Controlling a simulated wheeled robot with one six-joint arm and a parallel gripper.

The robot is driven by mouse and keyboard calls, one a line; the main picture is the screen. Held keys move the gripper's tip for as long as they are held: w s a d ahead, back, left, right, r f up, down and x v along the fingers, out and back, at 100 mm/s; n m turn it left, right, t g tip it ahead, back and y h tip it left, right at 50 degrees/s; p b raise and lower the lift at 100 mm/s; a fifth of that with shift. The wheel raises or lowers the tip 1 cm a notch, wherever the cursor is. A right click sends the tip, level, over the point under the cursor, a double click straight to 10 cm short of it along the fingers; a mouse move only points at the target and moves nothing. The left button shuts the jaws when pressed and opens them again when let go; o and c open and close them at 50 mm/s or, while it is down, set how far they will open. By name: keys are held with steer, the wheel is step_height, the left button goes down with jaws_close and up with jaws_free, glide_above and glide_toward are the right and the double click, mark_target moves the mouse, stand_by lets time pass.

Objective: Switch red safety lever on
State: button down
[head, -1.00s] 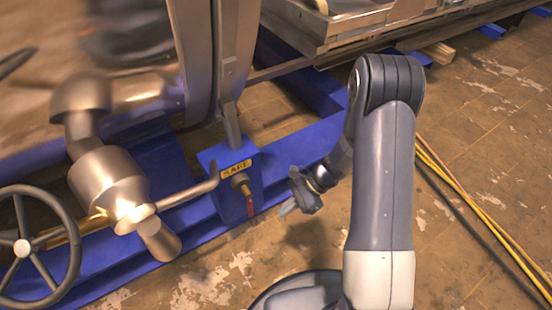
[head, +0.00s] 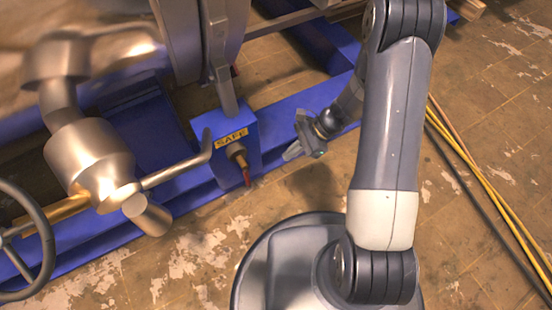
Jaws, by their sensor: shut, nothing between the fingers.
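A metal pipe assembly (head: 95,165) with a thin bar (head: 178,172) reaches close to the box's left side. A dark handwheel (head: 30,235) is at the left edge. Blue frame beams (head: 290,110) run behind. Yellow cables (head: 480,180) lie on the floor at right.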

mark_target(247, 178)
steer(key=a+r+b+x, duration=0.2)
steer(key=b+x, duration=0.2)
steer(key=x, duration=0.7)
steer(key=shift+s+a+f+b, duration=0.15)
steer(key=shift+s+f+b, duration=0.15)
steer(key=shift+s, duration=0.2)
